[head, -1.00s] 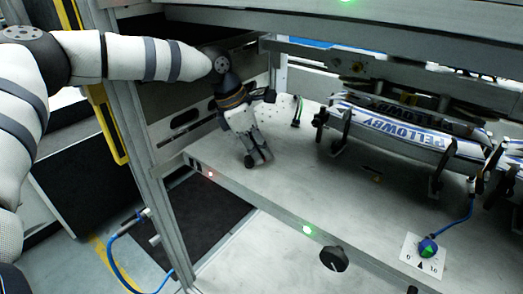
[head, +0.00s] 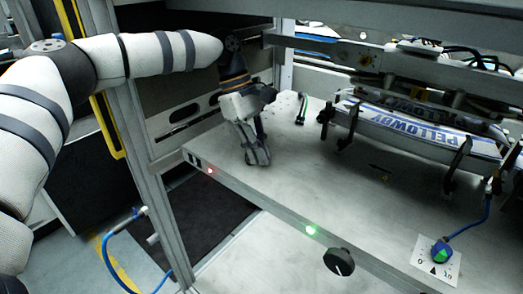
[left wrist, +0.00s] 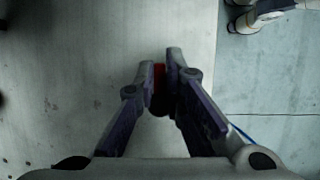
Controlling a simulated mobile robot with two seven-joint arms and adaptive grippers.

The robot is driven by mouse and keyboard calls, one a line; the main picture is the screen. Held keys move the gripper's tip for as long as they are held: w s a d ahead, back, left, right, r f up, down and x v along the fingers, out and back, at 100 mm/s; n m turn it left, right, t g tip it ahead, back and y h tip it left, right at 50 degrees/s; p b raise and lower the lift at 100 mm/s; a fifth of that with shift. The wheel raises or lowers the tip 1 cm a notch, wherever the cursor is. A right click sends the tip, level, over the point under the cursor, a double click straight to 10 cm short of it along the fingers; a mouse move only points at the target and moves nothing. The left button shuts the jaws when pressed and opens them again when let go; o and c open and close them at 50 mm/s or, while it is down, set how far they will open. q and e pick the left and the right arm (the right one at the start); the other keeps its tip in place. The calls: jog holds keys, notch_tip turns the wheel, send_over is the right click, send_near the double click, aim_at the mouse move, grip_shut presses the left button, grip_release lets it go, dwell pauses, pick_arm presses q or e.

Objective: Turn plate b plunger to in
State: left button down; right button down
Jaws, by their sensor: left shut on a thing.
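My left gripper (head: 257,158) points down over the left part of the grey bench top. In the left wrist view its fingers (left wrist: 160,85) are closed on a small red piece (left wrist: 158,92). Only a narrow strip of the red piece shows between the fingers. I cannot tell whether it is plate b's plunger or how it is turned. The red piece is hidden in the head view. My right gripper is not in view.
The bench top (head: 290,185) is clear around my left gripper. A blue-and-white "PELLOWBY" magazine (head: 420,128) stands on black brackets to the right. A blue-green dial (head: 441,252) sits at the lower right.

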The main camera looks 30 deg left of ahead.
pick_arm(q)
jog(key=shift+s+a+f+m, duration=0.1)
jog(key=shift+f+m, duration=0.05)
jog(key=shift+m, duration=0.15)
dwell(0.4)
jog(key=c, duration=1.7)
grip_release()
